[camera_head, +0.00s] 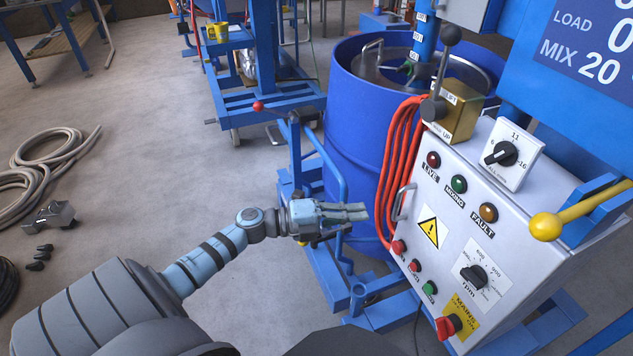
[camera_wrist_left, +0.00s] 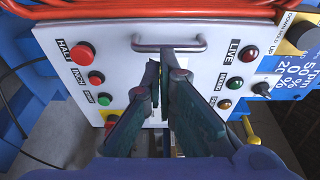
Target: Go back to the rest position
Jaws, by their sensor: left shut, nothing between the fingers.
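My left gripper (camera_head: 362,212) is shut and empty. It is held out in front of the left edge of the white control panel (camera_head: 457,209), near the panel's grey handle (camera_head: 402,203). In the left wrist view the fingers (camera_wrist_left: 165,68) point at the panel, just below the handle (camera_wrist_left: 169,43). I cannot tell whether they touch it. Red and green buttons and lamps sit on both sides of the fingers there. My right gripper does not show in either view.
A blue drum (camera_head: 352,125) stands behind the panel, with orange cables (camera_head: 394,160) hanging beside it. A yellow-knobbed lever (camera_head: 547,226) sticks out at the right. A blue trolley frame (camera_head: 262,100) stands at the back.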

